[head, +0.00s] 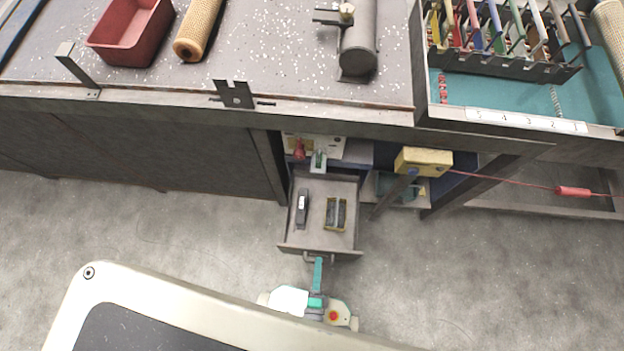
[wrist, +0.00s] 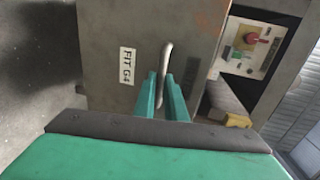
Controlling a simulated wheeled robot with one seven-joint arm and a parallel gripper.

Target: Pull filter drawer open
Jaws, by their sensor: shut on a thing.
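The filter drawer (head: 318,238) is pulled out from under the workbench, and its inside shows from above. A dark slim item (head: 302,209) and a small yellow-edged block (head: 336,214) lie in it. In the wrist view the drawer front (wrist: 150,40) carries a label reading "FIT G4" (wrist: 127,66) and a pale bar handle (wrist: 165,70). My gripper (head: 318,262) is at the handle on the drawer's front. Its teal fingers (wrist: 163,90) are shut on the handle in the wrist view; the exact contact is partly hidden by the fingers.
A control panel with a red knob (head: 299,149) sits above the drawer. A yellow box (head: 423,161) with a red cable is to its right. The bench top holds a red bin (head: 130,32) and a rack of coloured tools (head: 505,40). Grey floor (head: 440,270) is clear on both sides.

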